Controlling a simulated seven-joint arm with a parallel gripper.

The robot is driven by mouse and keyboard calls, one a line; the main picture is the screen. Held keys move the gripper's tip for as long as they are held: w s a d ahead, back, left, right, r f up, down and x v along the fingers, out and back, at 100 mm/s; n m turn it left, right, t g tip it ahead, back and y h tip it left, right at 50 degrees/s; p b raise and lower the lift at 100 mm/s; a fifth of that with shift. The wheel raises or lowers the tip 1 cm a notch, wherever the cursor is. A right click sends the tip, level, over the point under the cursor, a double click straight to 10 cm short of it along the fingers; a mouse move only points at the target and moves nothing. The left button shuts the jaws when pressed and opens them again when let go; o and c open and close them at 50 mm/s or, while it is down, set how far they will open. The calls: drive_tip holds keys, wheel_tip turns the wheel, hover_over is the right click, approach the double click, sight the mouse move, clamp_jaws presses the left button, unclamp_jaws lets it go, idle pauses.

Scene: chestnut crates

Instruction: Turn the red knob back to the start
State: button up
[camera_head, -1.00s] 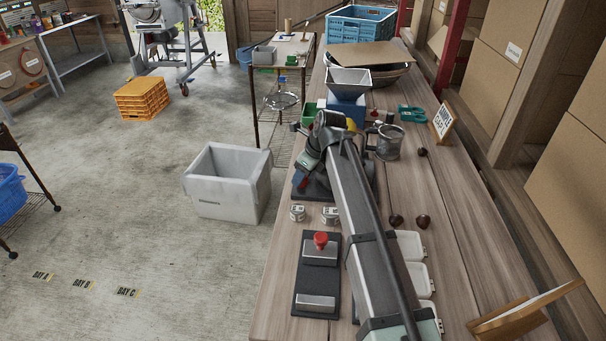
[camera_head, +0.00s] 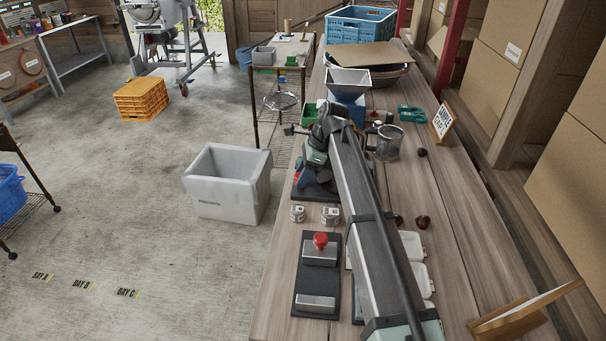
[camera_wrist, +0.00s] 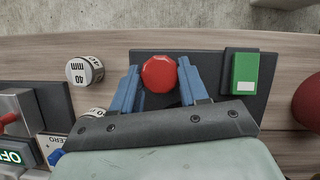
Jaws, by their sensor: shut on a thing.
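The red knob (camera_wrist: 160,72) is a round, faceted cap on a dark plate (camera_wrist: 146,54) in the wrist view. My gripper (camera_wrist: 158,66) has its two blue fingers on either side of the knob, shut on it. In the head view my gripper (camera_head: 301,176) is low over the dark plate (camera_head: 313,194) near the bench's left edge. My arm hides most of the knob there, and no turn mark on it can be made out.
A green block (camera_wrist: 244,72) sits on the same plate, right of the fingers. Two round gauge blocks, one marked 40 mm (camera_wrist: 85,70), lie left. A red ball (camera_wrist: 308,100) is at right.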

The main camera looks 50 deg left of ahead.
drive_tip(key=n, duration=0.1)
drive_tip(key=n+h, duration=0.1)
drive_tip(key=n, duration=0.1)
drive_tip(key=shift+a+n+g, duration=0.2)
drive_tip(key=shift+n+g, duration=0.1)
drive_tip(key=shift+g, duration=0.1)
drive_tip(key=shift+n+h, duration=0.8)
drive_tip(key=shift+n, duration=0.9)
drive_tip(key=o, duration=1.1)
drive_tip(key=shift+c, duration=0.2)
drive_tip(key=v, duration=0.7)
drive_tip(key=shift+w+r, duration=0.2)
